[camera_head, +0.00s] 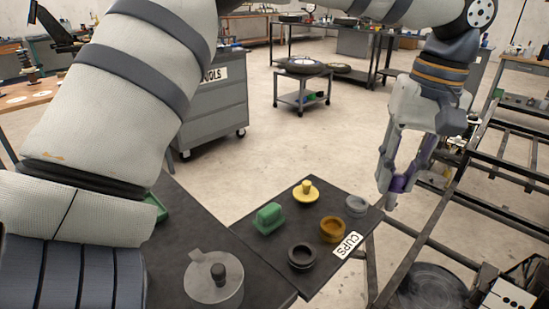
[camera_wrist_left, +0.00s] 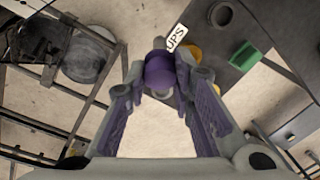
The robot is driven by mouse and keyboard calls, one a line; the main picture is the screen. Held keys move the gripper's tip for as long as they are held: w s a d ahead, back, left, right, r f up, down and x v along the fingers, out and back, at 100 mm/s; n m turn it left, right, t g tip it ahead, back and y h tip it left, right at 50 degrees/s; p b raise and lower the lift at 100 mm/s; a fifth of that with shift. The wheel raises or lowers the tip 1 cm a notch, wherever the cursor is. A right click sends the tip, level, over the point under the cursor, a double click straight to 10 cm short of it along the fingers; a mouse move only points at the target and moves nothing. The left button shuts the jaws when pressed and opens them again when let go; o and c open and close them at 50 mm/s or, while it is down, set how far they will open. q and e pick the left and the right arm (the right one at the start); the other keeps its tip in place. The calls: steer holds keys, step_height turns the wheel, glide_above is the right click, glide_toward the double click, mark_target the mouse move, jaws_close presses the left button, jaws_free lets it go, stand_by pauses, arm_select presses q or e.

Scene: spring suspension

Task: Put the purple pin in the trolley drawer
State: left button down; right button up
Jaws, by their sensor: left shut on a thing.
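My left gripper (camera_head: 395,188) hangs at the right of the head view, just beyond the right corner of the dark table. It is shut on the purple pin (camera_head: 398,184), which shows between its fingers. In the left wrist view the pin's rounded purple part (camera_wrist_left: 160,72) sits between the fingertips of my left gripper (camera_wrist_left: 160,84). The rest of the pin is mostly hidden by the fingers. A grey trolley (camera_head: 210,108) with a TOOLS label stands on the floor at the left, partly behind my arm. I cannot make out an open drawer on it. My right gripper is not in view.
The dark table (camera_head: 250,231) bears a yellow piece (camera_head: 306,193), a green block (camera_head: 268,219), a black cup (camera_head: 302,256), an orange cup (camera_head: 332,229) and a grey cup (camera_head: 356,206). A metal frame (camera_head: 440,205) stands at right. Open floor lies behind the table.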

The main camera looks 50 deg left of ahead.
arm_select(q)
steer(key=s+a+f+p, duration=0.1)
steer(key=a+f, duration=0.2)
steer(key=a, duration=0.6)
glide_toward(309, 216)
steer(key=shift+d+f, duration=0.1)
steer(key=shift+d, duration=0.05)
steer(key=f, duration=0.3)
steer(key=shift+s+a, duration=0.1)
steer(key=shift+a, duration=0.15)
steer(key=shift+f, duration=0.25)
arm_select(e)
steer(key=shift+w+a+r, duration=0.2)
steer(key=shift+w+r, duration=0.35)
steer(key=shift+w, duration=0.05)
arm_select(q)
steer(key=shift+f, duration=0.2)
steer(key=c, duration=1.4)
jaws_free()
steer(key=shift+o, duration=0.2)
